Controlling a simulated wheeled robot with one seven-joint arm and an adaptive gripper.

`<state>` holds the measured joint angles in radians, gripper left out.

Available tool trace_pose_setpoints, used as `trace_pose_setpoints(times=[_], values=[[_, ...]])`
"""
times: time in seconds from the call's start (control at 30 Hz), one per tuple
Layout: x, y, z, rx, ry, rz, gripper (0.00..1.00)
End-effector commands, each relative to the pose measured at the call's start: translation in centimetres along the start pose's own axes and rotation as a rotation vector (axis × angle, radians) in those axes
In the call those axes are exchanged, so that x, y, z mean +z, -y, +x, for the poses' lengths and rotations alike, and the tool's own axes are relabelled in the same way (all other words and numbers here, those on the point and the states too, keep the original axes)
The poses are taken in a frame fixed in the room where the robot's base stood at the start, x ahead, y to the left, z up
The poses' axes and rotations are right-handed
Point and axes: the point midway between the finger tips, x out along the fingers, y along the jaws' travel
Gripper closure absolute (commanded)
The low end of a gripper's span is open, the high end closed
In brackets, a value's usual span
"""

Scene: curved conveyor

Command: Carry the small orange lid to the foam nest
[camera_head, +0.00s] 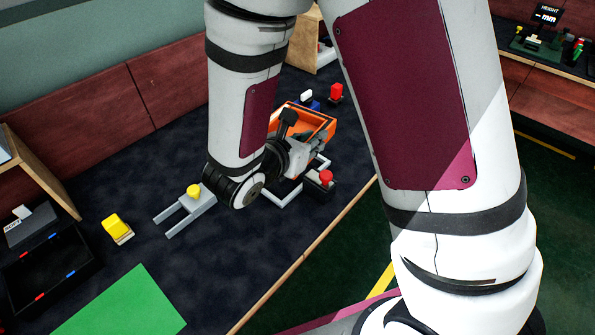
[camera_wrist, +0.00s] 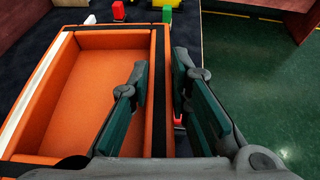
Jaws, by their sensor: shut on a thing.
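An orange, hollow, open-topped piece (camera_head: 318,117) with dark edging, the only thing that fits the orange lid, is at my gripper (camera_head: 302,150) in the head view. In the wrist view the orange lid (camera_wrist: 85,90) fills the left, hollow side up. My gripper (camera_wrist: 163,90) has one finger on each side of its right edge strip and is shut on it. Whether the lid touches the table is not clear. A dark tray (camera_head: 45,272) with red and blue marks lies at the far left; I cannot tell whether it is the foam nest.
A grey fork-shaped fixture (camera_head: 190,212) with a yellow knob stands left of my gripper. A red button (camera_head: 325,177) is just right. A yellow block (camera_head: 117,229) and green mat (camera_head: 120,305) lie at the left. Red and blue pieces stand behind the lid. The table's front edge is close.

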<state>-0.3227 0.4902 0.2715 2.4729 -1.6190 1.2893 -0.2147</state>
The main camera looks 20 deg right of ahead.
Motion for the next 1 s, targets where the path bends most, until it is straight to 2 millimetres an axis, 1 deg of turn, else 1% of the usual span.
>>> trace_pose_setpoints(times=[0.27, 0.37, 0.47, 0.6, 0.7, 0.8, 0.9, 1.0], values=[[0.1, -0.1, 0.0, 0.004, 0.001, 0.0, 1.0], [0.8, -0.5, 0.3, 0.029, 0.001, -0.01, 1.0], [2.3, -1.5, 0.7, 0.09, 0.002, -0.034, 1.0], [5.3, -3.3, 1.1, 0.224, 0.003, -0.09, 1.0], [7.3, -4.4, 1.2, 0.324, 0.003, -0.131, 1.0], [9.0, -5.1, 1.1, 0.41, 0.003, -0.168, 1.0], [10.1, -5.5, 0.8, 0.477, 0.002, -0.196, 1.0], [10.7, -5.7, 0.7, 0.522, 0.002, -0.216, 1.0]])
